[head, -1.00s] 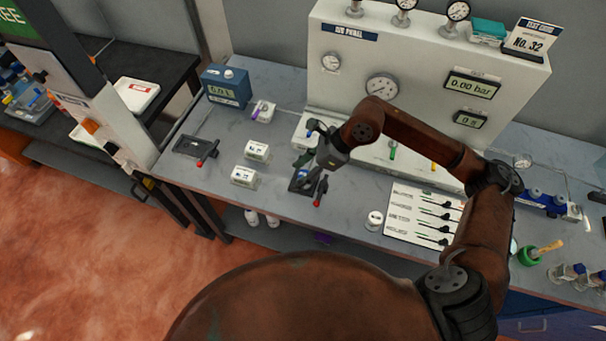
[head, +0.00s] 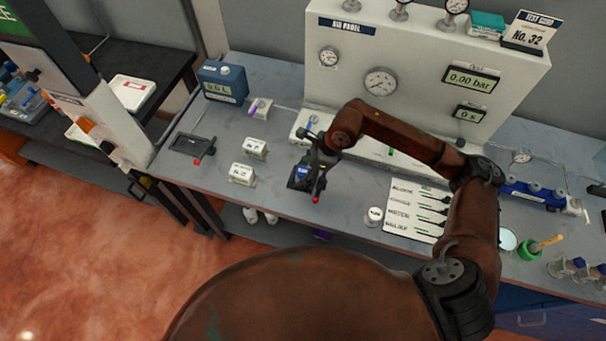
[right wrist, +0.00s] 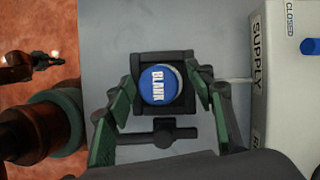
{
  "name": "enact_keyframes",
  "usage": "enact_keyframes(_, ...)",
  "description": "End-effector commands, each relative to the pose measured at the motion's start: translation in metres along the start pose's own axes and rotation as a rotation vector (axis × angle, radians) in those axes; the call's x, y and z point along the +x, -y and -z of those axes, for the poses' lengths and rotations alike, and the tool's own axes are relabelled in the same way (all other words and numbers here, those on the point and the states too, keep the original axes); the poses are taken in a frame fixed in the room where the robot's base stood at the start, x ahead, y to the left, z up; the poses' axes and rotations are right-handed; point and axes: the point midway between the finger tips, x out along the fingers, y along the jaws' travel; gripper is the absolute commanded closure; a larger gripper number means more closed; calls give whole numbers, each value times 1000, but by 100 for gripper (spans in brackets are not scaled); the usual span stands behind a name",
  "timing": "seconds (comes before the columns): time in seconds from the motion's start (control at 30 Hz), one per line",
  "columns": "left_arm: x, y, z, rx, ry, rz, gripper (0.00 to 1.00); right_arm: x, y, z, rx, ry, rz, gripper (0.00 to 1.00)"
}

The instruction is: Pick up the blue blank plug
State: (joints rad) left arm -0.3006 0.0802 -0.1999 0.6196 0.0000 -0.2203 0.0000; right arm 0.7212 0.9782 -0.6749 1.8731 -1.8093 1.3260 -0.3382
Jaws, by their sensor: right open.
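The blue blank plug (right wrist: 160,86) shows in the right wrist view as a round blue cap marked BLANK. It sits in a dark square holder (right wrist: 148,60) on the bench. My right gripper (right wrist: 167,95) is open, with one green-padded finger on each side of the plug and holder. I cannot tell whether the fingers touch the plug. In the head view my right gripper (head: 316,165) is above the dark holder (head: 296,183), and the plug is mostly hidden there.
The white air panel (head: 420,65) stands behind my right arm. White blocks (head: 242,174) and a black tray with a red-tipped handle (head: 192,146) lie to the left. A white card with black tools (head: 415,210) lies to the right. The bench's front edge is close.

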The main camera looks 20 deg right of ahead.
Motion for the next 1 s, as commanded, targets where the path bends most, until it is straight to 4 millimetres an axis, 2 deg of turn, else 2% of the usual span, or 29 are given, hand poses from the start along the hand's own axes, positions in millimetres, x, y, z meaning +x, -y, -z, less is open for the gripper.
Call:
enact_keyframes(0.1,0,0,1,0,-1,0,100,0,0,0,-1,0,0,51)
enact_keyframes(0.8,0,0,1,1,-2,0,100,0,0,-1,-1,1,0,98)
enact_keyframes(1.0,0,0,2,1,-2,0,100,0,0,-1,-1,1,0,98)
